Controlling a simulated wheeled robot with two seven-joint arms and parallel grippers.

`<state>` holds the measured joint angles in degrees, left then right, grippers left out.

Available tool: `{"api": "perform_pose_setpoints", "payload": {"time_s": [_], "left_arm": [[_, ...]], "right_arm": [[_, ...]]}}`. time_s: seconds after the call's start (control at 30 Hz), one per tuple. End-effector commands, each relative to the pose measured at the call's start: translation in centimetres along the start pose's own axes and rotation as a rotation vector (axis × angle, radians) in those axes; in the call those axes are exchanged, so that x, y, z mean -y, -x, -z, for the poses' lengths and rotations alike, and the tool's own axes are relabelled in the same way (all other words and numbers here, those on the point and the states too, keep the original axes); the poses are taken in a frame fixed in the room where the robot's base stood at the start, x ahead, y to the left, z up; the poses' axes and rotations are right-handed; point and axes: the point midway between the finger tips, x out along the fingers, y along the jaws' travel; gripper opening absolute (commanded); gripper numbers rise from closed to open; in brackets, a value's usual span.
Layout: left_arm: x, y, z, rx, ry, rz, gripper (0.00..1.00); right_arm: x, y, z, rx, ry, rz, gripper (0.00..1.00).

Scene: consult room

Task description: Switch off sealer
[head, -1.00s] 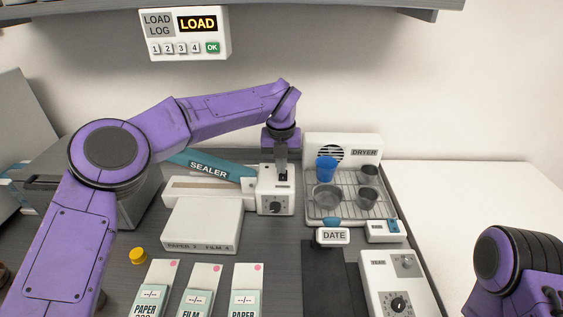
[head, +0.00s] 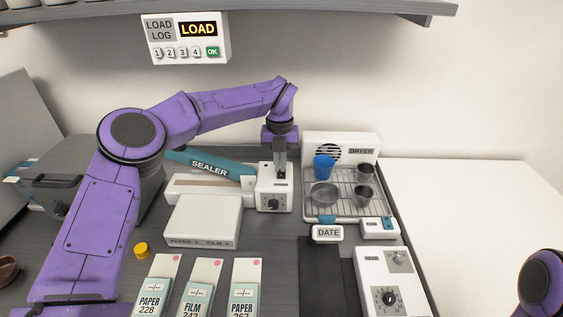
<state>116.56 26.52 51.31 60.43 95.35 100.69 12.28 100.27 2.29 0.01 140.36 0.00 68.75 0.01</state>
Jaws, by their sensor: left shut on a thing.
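The sealer (head: 180,190) stands at the back of the counter, with a teal lever marked SEALER and a white control box at its right end. A black dial (head: 273,203) is on the box's front. My left gripper (head: 280,178) points straight down at the top of this box, with its fingers shut. A small dark switch piece at the fingertips is mostly hidden by them, so its position cannot be told. My right gripper is out of view; only part of my right arm shows at the lower right.
A dryer (head: 313,146) with a blue cup and metal cups on its rack stands right of the sealer. A white box (head: 203,216) lies in front of the sealer. Paper and film packs, a DATE stamp (head: 328,233) and a dial unit (head: 372,272) lie nearer.

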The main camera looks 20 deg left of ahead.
Motion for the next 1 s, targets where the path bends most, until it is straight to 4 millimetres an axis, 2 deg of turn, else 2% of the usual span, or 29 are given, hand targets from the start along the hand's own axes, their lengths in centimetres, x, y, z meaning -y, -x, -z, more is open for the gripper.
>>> {"api": "perform_pose_setpoints", "payload": {"time_s": [0.03,0.4,0.83,1.0], "left_arm": [[-0.2,-1.6,0.3,-0.022,0.000,-0.016,0.00],[-0.1,-1.6,1.4,-0.026,0.000,-0.014,0.00],[0.0,-1.2,2.0,-0.027,0.000,-0.014,0.00],[0.0,0.3,2.0,-0.024,0.001,-0.012,0.00]], "right_arm": [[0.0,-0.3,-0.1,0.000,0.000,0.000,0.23],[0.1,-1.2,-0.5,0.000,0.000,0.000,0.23],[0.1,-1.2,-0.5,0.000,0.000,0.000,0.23],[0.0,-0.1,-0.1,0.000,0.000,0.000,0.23]]}}
